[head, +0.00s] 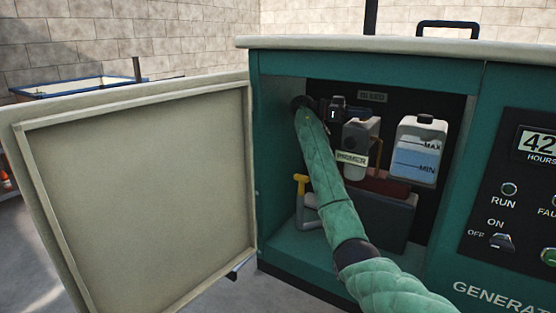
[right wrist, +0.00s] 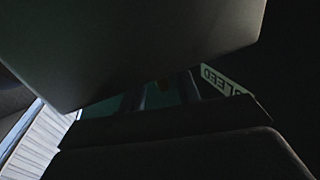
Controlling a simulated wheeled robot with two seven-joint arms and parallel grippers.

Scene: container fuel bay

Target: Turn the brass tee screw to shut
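My right arm reaches into the open bay of the green generator cabinet (head: 276,140). My right gripper (head: 352,110) is a dark shape just below and left of the BLEED label (head: 372,97). In the right wrist view the BLEED label (right wrist: 227,80) shows beyond large dark gripper parts. I cannot make out the brass tee screw in either view; the gripper covers the area under the label. Whether the fingers are open or shut, or touch anything, I cannot tell. My left gripper is not in view.
The cabinet door (head: 140,195) stands open at left. Inside are a grey PRIMER unit (head: 355,170), a yellow-handled lever (head: 301,182), a white tank (head: 418,150) marked MAX and MIN, and a dark box (head: 385,220). A control panel (head: 510,190) is at right.

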